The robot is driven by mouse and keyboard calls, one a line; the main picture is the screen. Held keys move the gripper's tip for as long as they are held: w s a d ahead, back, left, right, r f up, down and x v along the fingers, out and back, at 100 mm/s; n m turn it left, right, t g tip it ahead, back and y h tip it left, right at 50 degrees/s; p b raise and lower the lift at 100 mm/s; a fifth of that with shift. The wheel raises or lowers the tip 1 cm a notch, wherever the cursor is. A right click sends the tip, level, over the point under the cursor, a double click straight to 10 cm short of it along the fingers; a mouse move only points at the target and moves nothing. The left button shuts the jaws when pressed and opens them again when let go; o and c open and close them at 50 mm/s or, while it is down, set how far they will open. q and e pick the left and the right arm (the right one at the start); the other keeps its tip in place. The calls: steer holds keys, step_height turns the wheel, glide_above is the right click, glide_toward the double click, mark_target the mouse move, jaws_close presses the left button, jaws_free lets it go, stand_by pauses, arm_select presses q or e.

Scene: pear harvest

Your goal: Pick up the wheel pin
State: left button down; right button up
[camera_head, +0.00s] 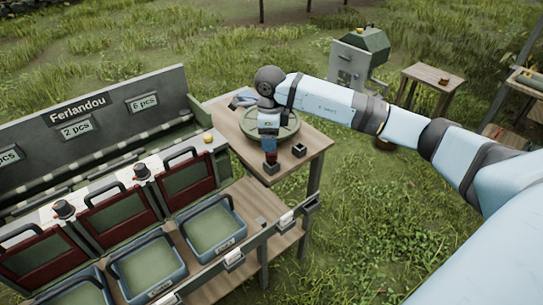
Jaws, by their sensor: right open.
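My right gripper (271,168) points down over the front part of a small wooden table (312,143). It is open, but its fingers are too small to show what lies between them. A round green disc or tray (289,130) lies on the table, partly hidden behind my right wrist. I cannot make out for sure which thing is the wheel pin. My left gripper is out of view.
A grey-green machine (348,66) and another wooden table (432,76) stand behind my right arm. Open grass lies at the lower right.

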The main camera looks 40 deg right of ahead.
mark_target(271, 161)
steer(key=f, duration=0.5)
steer(key=shift+s+a+f+p, duration=0.1)
steer(key=shift+s+f+p, duration=0.2)
steer(key=shift+s, duration=0.1)
steer(key=c, duration=1)
